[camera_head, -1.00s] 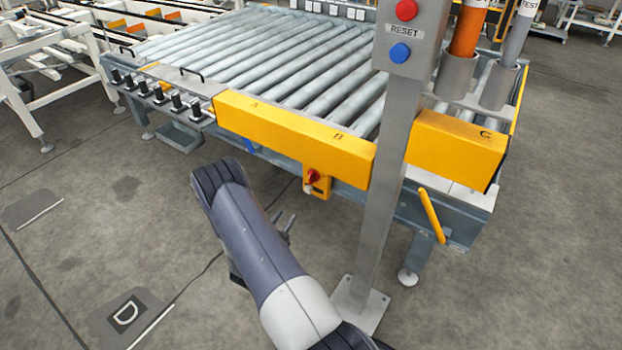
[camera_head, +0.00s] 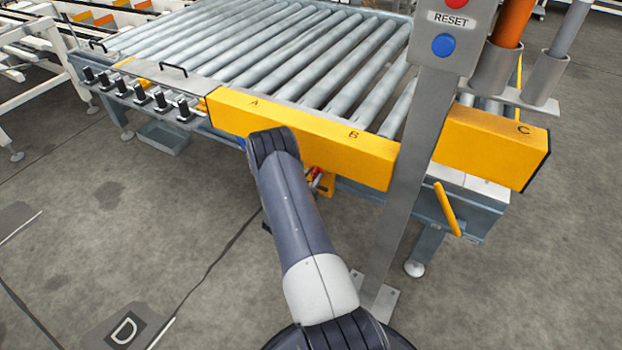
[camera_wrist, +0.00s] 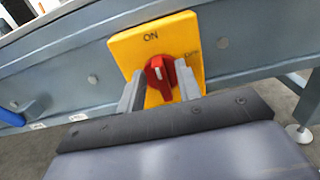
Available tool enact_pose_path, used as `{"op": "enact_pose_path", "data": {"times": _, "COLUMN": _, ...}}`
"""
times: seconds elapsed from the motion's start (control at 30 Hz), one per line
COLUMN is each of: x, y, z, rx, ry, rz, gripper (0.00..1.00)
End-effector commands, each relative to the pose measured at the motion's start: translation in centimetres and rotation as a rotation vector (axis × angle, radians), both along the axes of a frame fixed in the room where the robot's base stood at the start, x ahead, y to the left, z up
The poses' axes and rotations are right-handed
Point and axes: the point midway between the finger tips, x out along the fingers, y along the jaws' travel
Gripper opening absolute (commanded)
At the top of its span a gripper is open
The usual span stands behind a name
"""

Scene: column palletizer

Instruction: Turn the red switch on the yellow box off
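The yellow box (camera_wrist: 196,32) with the red switch (camera_wrist: 160,73) is close ahead in the wrist view, fixed to the grey conveyor frame. The box carries the word ON at its upper left and a partly legible mark at the right. My gripper (camera_wrist: 160,84) has its two fingers apart, one on each side of the red switch; I cannot tell whether they touch it. In the head view the yellow box (camera_head: 328,184) is partly hidden behind my arm, and only a bit of the red switch (camera_head: 315,173) shows.
A grey post (camera_head: 409,160) with a blue RESET button (camera_head: 443,45) stands right of my arm. A yellow handle (camera_head: 447,209) sticks out beyond it. The yellow A-B beam (camera_head: 300,133) runs above the box. The floor at left is open.

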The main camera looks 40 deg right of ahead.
Motion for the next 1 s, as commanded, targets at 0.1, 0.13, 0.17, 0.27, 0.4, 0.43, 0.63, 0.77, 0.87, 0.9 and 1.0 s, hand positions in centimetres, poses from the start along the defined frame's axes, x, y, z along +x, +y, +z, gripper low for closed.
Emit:
{"op": "enact_pose_path", "data": {"times": 0.1, "x": 0.00, "y": 0.00, "z": 0.00, "rx": 0.000, "ry": 0.000, "rz": 0.000, "gripper": 0.33}}
{"op": "enact_pose_path", "data": {"times": 0.13, "x": 0.00, "y": 0.00, "z": 0.00, "rx": 0.000, "ry": 0.000, "rz": 0.000, "gripper": 0.33}}
{"op": "enact_pose_path", "data": {"times": 0.17, "x": 0.00, "y": 0.01, "z": 0.00, "rx": 0.000, "ry": 0.000, "rz": 0.000, "gripper": 0.33}}
{"op": "enact_pose_path", "data": {"times": 0.27, "x": 0.00, "y": 0.01, "z": 0.00, "rx": 0.000, "ry": 0.000, "rz": 0.000, "gripper": 0.25}}
{"op": "enact_pose_path", "data": {"times": 0.4, "x": -0.01, "y": 0.02, "z": 0.00, "rx": 0.000, "ry": 0.000, "rz": 0.000, "gripper": 0.13}}
{"op": "enact_pose_path", "data": {"times": 0.43, "x": -0.01, "y": 0.02, "z": 0.00, "rx": 0.000, "ry": 0.000, "rz": 0.000, "gripper": 0.11}}
{"op": "enact_pose_path", "data": {"times": 0.63, "x": -0.02, "y": 0.02, "z": -0.01, "rx": 0.000, "ry": 0.000, "rz": 0.000, "gripper": 0.00}}
{"op": "enact_pose_path", "data": {"times": 0.77, "x": -0.03, "y": 0.02, "z": -0.01, "rx": 0.000, "ry": 0.000, "rz": 0.000, "gripper": 0.00}}
{"op": "enact_pose_path", "data": {"times": 0.87, "x": -0.04, "y": 0.02, "z": -0.06, "rx": 0.002, "ry": -0.006, "rz": -0.001, "gripper": 0.00}}
{"op": "enact_pose_path", "data": {"times": 0.9, "x": -0.05, "y": 0.01, "z": -0.09, "rx": 0.004, "ry": -0.010, "rz": -0.001, "gripper": 0.00}}
{"op": "enact_pose_path", "data": {"times": 1.0, "x": -0.07, "y": -0.01, "z": -0.19, "rx": 0.014, "ry": -0.033, "rz": -0.001, "gripper": 0.00}}
